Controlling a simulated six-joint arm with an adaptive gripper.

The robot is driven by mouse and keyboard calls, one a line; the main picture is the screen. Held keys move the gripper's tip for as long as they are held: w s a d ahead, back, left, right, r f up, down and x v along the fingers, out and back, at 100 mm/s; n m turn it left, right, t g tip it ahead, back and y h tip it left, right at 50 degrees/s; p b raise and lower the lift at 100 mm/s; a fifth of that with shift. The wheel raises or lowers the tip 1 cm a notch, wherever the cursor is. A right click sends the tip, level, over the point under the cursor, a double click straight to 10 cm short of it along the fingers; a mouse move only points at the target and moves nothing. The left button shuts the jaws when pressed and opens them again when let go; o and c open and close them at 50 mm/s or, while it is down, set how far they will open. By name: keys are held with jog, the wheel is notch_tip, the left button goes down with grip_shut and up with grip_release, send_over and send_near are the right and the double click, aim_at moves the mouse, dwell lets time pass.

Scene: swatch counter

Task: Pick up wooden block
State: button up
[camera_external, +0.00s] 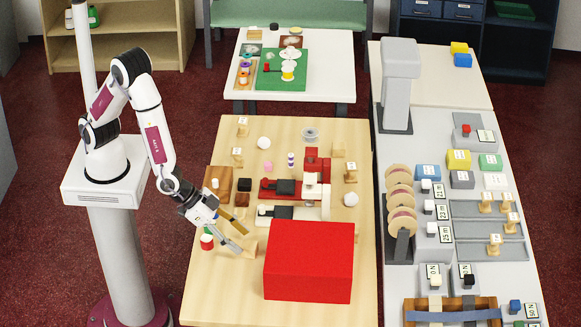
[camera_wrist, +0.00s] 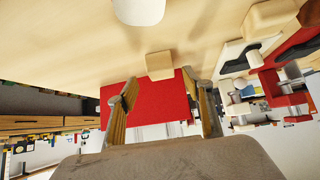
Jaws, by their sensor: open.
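A small pale wooden block (camera_wrist: 159,65) lies in the wrist view just beyond my fingertips, roughly between them, in front of the red box. What looks like a small wooden piece (camera_external: 250,247) shows at my fingertips in the external view, left of the red box (camera_external: 309,262); its shape is partly hidden. My gripper (camera_external: 240,234) is low over the wooden table, tilted toward the box. Its two fingers stand apart in the wrist view (camera_wrist: 167,98), with nothing held between them. I cannot tell how close the fingertips are to the block.
Red and white machines (camera_external: 298,188) stand behind the red box. Another wooden block (camera_external: 338,150) lies farther back. A red, white and green piece (camera_external: 207,240) stands left of my gripper. The front left table corner is clear.

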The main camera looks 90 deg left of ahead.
aim_at(248, 245)
jog(key=shift+x, duration=2.35)
jog(key=shift+a, duration=0.1)
jog(key=shift+c, duration=0.4)
jog(key=c, duration=1.1)
